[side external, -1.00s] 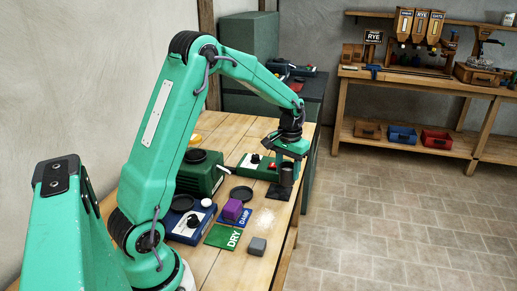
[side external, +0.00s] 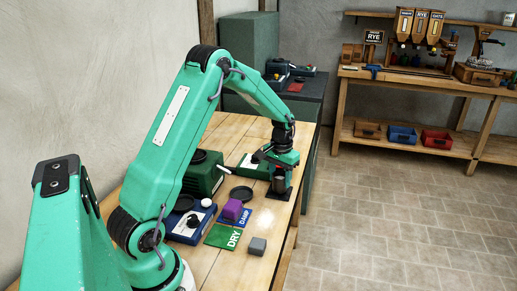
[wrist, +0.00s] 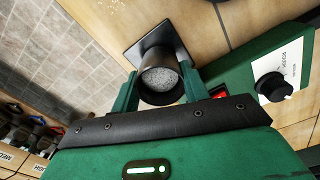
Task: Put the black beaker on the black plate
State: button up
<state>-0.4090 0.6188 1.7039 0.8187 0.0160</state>
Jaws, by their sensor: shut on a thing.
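The black beaker (wrist: 160,75) is between the two green fingers of my gripper (wrist: 160,88) in the wrist view, with pale speckled contents showing inside. In the side view my gripper (side external: 279,172) is low over the table, shut on the beaker (side external: 279,184). A flat black square (side external: 272,194) lies under the beaker; it also shows in the wrist view (wrist: 134,50). I cannot tell whether the beaker's base touches it.
A purple block (side external: 232,209) sits on the blue DAMP card, beside the green DRY card (side external: 222,236). A grey block (side external: 258,246) is near the front edge. A green device with a knob (wrist: 275,85) stands close to my gripper. A dark green machine (side external: 203,174) is further left.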

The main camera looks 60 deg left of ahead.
jog(key=shift+f, duration=0.3)
jog(key=shift+f, duration=0.15)
jog(key=o, duration=1)
jog(key=shift+o, duration=0.2)
notch_tip(320, 180, up, 12)
jog(key=shift+r, duration=0.2)
jog(key=shift+d, duration=0.1)
